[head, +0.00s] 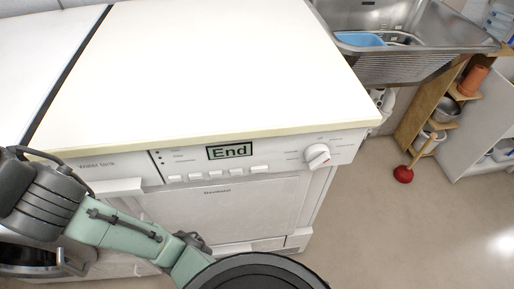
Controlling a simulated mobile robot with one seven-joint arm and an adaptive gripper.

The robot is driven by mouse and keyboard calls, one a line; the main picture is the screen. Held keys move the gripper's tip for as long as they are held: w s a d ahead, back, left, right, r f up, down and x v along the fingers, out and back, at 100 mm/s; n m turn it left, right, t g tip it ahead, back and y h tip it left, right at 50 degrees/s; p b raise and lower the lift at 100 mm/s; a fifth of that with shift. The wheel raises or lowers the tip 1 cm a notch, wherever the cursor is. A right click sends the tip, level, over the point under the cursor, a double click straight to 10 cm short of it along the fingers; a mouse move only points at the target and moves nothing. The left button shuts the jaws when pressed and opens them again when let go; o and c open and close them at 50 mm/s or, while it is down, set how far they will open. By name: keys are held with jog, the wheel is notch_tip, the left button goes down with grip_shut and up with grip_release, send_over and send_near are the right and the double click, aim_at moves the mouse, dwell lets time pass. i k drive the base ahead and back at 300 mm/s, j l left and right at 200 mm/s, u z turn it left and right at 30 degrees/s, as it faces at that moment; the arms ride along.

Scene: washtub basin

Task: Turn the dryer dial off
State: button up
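The white dryer (215,205) stands in front of me, with its control panel along the front edge under a cream top. Its display (229,151) reads "End". The dryer dial (317,154) is a round white knob at the right end of the panel, with a small reddish mark on it. The printed labels around the dial are too small to read surely. My arm crosses the lower left in grey and green, below and left of the dial. My gripper is not in view.
A row of buttons (216,174) sits under the display. A metal sink (400,50) with a blue tub (358,39) is at the upper right. A red plunger (403,174) stands on the floor by wooden shelves (412,120).

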aim_at(316, 155)
jog(key=l+u, duration=0.1)
jog(key=l, duration=0.35)
jog(key=k+l+u, duration=0.15)
jog(key=l, duration=0.25)
jog(key=l+u, duration=0.1)
jog(key=l, duration=0.3)
jog(key=k+l+u, duration=0.1)
jog(key=l, duration=0.3)
jog(key=k+l+u, duration=0.1)
jog(key=l, duration=0.3)
jog(key=k+l+u, duration=0.15)
jog(key=l, duration=0.25)
jog(key=k+l+u, duration=0.1)
jog(key=l, duration=0.25)
jog(key=k+l+u, duration=0.1)
jog(key=k+l, duration=0.2)
